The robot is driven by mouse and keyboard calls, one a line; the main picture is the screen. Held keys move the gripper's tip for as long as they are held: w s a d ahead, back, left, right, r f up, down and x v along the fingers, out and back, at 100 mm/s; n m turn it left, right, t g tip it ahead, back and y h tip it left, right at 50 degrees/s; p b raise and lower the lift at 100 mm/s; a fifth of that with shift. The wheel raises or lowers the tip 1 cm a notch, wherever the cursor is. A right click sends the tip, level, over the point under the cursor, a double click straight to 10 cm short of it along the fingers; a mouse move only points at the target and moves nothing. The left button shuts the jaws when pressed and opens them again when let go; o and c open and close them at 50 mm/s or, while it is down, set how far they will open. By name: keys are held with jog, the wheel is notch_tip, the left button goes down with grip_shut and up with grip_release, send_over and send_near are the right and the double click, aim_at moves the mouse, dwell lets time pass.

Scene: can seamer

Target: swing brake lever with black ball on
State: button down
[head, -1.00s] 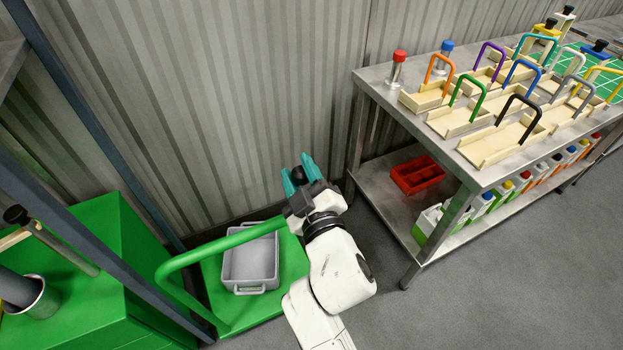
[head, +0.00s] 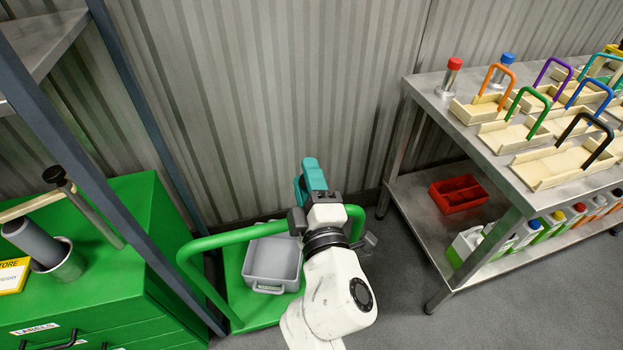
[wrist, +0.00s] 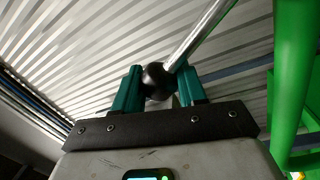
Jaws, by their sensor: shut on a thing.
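In the wrist view, the black ball (wrist: 155,83) sits between the two teal fingers of my gripper (wrist: 159,76), which is shut on it. The bright metal rod of the brake lever (wrist: 203,32) runs from the ball up and to the right. In the head view, my gripper (head: 312,178) is in front of the corrugated wall, above the green cart handle. The ball and rod are hidden or cannot be made out there.
The green cart handle (head: 190,262) curves behind my arm, and a grey bin (head: 272,262) sits on the cart. A green cabinet (head: 150,215) with a black-knobbed bar stands left, behind a blue-grey post (head: 150,150). A steel bench (head: 440,110) with trays is right.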

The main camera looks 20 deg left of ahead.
jog(key=shift+r, duration=0.1)
jog(key=c, duration=0.7)
grip_release()
jog(key=shift+a, duration=0.1)
jog(key=shift+s, duration=0.15)
jog(key=v, duration=1)
jog(key=shift+s, duration=0.3)
